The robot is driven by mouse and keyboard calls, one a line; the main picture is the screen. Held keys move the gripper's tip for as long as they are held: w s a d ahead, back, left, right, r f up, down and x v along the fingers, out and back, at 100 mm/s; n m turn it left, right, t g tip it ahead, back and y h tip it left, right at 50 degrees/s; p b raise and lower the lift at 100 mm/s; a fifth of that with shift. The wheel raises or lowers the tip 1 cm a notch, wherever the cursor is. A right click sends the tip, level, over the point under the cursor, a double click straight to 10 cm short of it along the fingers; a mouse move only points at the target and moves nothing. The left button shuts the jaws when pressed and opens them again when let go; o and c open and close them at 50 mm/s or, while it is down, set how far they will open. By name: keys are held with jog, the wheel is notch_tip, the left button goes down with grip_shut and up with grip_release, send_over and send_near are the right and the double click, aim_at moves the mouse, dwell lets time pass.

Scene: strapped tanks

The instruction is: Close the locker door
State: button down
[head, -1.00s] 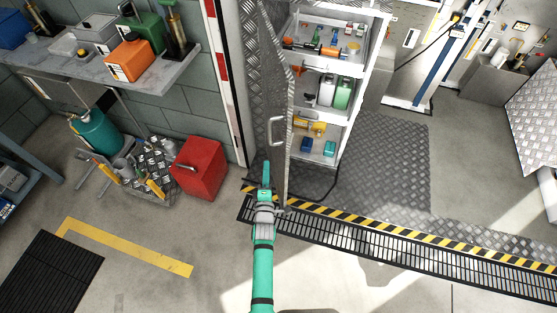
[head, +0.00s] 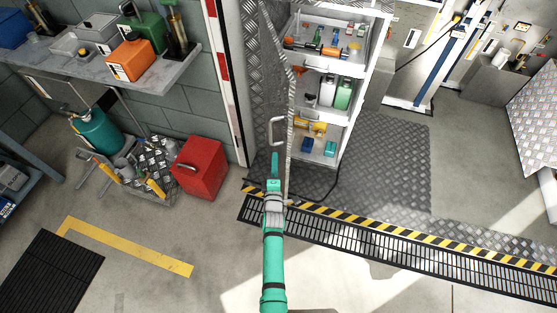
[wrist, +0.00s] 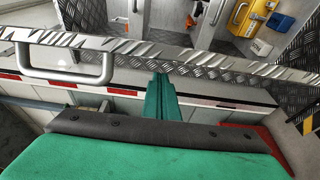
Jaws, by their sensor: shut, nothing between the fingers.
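The locker door (head: 264,80) is a diamond-plate metal panel standing open on the left of the locker. Its pale bar handle (head: 277,131) faces left in the head view. The locker (head: 367,75) is open, with stocked shelves in view. My green gripper (head: 275,158) is shut and empty, at the lower part of the door, just below the handle. In the wrist view my gripper fingers (wrist: 161,97) point up to the door's edge (wrist: 180,53), right of the handle (wrist: 64,74). I cannot tell whether they touch the door.
A red can (head: 200,168) and a cart with a teal tank (head: 94,130) stand left of the door. A workbench (head: 168,80) is above them. A floor grate (head: 400,244) with striped edging crosses in front. Textured floor right of the locker is clear.

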jog(key=shift+w+d, duration=0.15)
jog(key=shift+d, duration=0.55)
jog(key=shift+w, duration=0.1)
